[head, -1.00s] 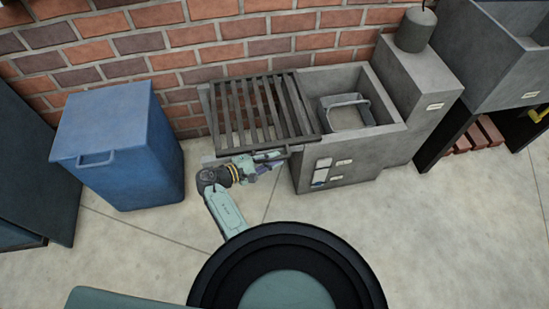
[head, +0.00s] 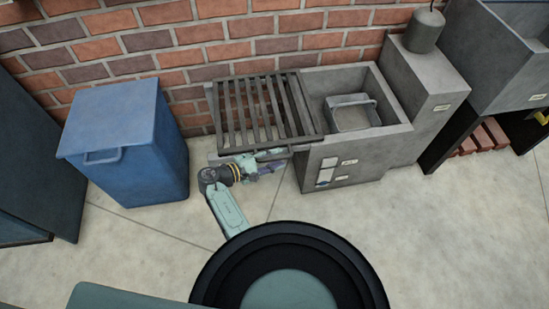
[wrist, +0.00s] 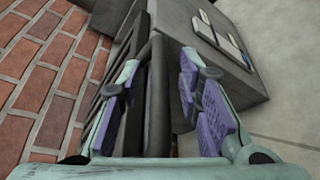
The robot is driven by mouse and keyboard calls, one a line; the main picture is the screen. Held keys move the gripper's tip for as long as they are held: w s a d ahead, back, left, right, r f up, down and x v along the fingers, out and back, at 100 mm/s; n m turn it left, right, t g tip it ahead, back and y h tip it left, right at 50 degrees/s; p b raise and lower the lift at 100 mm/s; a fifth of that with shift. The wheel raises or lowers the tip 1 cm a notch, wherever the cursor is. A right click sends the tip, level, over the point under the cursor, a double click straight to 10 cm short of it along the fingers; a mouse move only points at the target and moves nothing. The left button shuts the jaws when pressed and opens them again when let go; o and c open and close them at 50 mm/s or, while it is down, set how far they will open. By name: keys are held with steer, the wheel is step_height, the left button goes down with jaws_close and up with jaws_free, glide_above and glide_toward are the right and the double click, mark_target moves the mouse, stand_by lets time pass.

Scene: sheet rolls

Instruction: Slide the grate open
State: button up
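The dark slatted grate (head: 262,108) lies mostly out to the left of the grey concrete box (head: 395,138). Its right end overlaps the box's left edge. The box's top opening is uncovered on the right, with a grey metal bin with a handle (head: 350,115) inside. A bar handle (head: 300,148) runs along the grate's front; it also shows upright in the wrist view (wrist: 158,95). My gripper (head: 270,163) is at this bar. In the wrist view my gripper (wrist: 160,100) has its purple-padded fingers apart, one on each side of the bar, with a gap on the right.
A blue lidded bin (head: 125,145) stands to the left of the grate. A brick wall (head: 230,40) is behind. A taller grey block (head: 425,95) with a dark cylinder (head: 424,30) adjoins the box's right side. The concrete floor (head: 420,240) in front is clear.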

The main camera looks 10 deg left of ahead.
steer(key=v, duration=1.2)
steer(key=shift+a, duration=0.1)
stand_by(0.4)
